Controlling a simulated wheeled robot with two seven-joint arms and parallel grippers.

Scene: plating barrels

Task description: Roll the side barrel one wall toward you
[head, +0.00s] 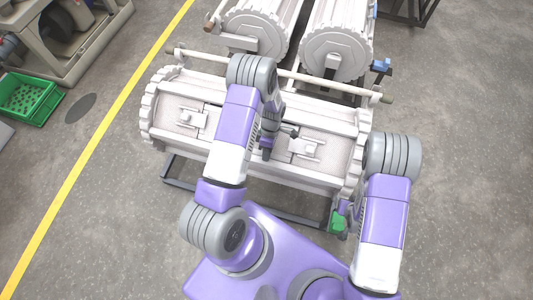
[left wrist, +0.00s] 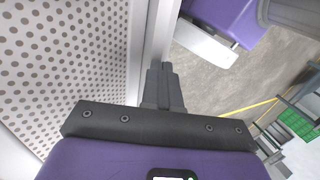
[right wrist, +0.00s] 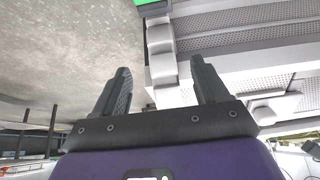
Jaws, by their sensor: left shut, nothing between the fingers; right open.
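The side barrel (head: 255,172) lies crosswise in front of me, white, with a toothed rim (head: 151,105) at each end and panels with latch-like fittings on its near face. My left gripper (head: 267,152) is shut and empty, over the middle of that face. In the left wrist view its closed fingers (left wrist: 163,86) are beside a white rib and a perforated panel (left wrist: 60,65); contact cannot be told. My right gripper is at the barrel's right end, mostly hidden behind my arm in the head view. In the right wrist view its fingers (right wrist: 162,92) are open, with white rim teeth (right wrist: 160,42) beyond.
Two more white barrels (head: 258,28) (head: 336,50) lie behind the side barrel. A green part (head: 338,222) sits low by its right end, on a dark frame (head: 190,190). A green crate (head: 28,98) stands far left, past a yellow floor line. The floor to the right is clear.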

